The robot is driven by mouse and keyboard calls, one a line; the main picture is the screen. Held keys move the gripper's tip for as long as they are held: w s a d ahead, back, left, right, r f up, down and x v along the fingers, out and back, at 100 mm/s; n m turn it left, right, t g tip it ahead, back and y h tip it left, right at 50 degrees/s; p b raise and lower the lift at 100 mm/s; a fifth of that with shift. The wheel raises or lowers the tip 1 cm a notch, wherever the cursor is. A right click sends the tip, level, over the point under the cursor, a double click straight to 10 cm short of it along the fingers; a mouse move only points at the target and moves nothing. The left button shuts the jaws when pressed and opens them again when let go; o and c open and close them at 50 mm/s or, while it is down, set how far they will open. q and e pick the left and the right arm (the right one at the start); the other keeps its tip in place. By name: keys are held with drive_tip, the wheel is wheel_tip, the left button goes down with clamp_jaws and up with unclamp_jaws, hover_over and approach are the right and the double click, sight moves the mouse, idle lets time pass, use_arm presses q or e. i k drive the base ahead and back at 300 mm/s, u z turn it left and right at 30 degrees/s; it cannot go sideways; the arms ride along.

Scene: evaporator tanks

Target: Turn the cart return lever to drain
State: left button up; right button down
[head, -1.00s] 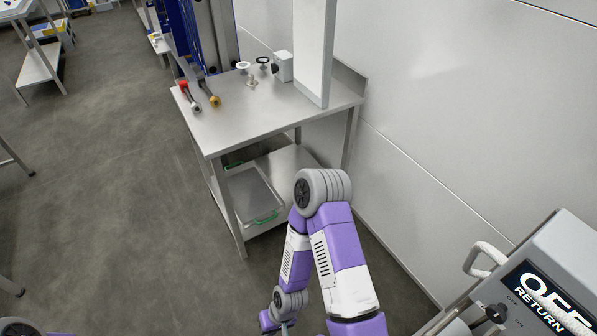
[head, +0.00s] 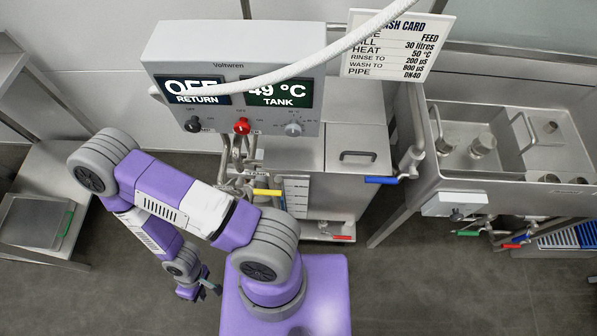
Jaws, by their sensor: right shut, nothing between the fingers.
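The wash cart stands in the middle of the head view, with a grey control box (head: 235,75) marked Voltwren on top. Its displays read OFF RETURN and 49 °C TANK. Several levers show on its pipes: a yellow one (head: 268,192) below the box, a blue one (head: 381,180) at the right side and a red one (head: 342,238) low at the front. I cannot tell from the picture which is the return lever. My right gripper (head: 213,288) is shut and empty, low at the left, apart from the cart. My left gripper is out of view.
A wash card (head: 398,45) stands behind the cart. A white hose (head: 330,55) crosses in front of the box. A steel table (head: 45,150) is at the left. Grey floor lies between.

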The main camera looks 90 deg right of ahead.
sight(239, 184)
drive_tip(key=u, duration=1)
drive_tip(key=i, duration=1)
drive_tip(key=z, duration=4.65)
drive_tip(key=i, duration=0.5)
drive_tip(key=u, duration=0.05)
